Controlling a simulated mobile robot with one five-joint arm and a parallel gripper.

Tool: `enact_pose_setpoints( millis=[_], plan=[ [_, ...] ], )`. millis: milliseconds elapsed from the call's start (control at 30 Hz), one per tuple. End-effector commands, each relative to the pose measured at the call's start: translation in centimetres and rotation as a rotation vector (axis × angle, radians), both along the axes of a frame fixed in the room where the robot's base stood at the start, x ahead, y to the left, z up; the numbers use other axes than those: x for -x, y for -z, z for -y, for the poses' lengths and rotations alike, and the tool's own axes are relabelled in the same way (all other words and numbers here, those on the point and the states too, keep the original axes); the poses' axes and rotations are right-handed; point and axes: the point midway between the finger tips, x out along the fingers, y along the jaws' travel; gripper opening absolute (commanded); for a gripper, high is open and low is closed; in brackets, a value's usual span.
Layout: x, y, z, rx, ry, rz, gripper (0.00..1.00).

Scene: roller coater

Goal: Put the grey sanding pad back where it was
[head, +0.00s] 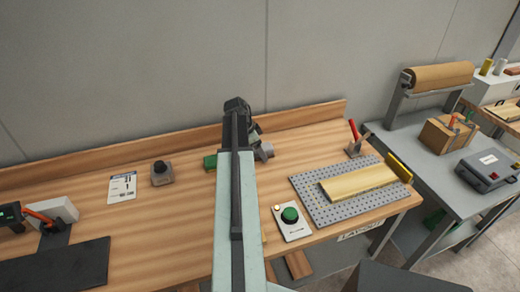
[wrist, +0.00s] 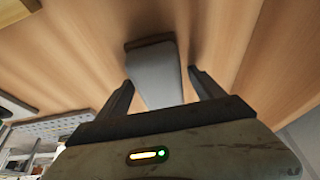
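A grey block with a darker brownish edge at its far end, which looks like the grey sanding pad (wrist: 153,70), is in the wrist view over the wooden bench top. My gripper (wrist: 160,76) has its two fingers apart, one on each side of the block. A strip of wood shows between the right finger and the block; the left fingertip is close to its edge, and I cannot tell whether it touches. In the head view a small grey piece (head: 265,151) shows just right of my arm; I cannot tell whether it is the pad. My arm hides most of the gripper there.
On the wooden bench (head: 170,235), a green block (head: 210,162) and a grey box with a black knob (head: 162,174) lie left of my arm.

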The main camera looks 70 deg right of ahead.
Motion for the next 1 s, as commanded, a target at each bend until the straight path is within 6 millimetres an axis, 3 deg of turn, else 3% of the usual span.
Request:
enact_pose_setpoints(
  millis=[300, 467, 833, 1000],
  plan=[
    [0.0, -0.2, 0.0, 0.0, -0.001, 0.0, 0.78],
    [-0.3, -1.5, -0.2, 0.0, -0.001, 0.0, 0.78],
    [-2.6, -9.3, -2.1, 0.001, -0.004, 0.0, 0.78],
    [-3.5, -11.5, -2.8, 0.0, -0.002, 0.0, 0.78]
  ],
)
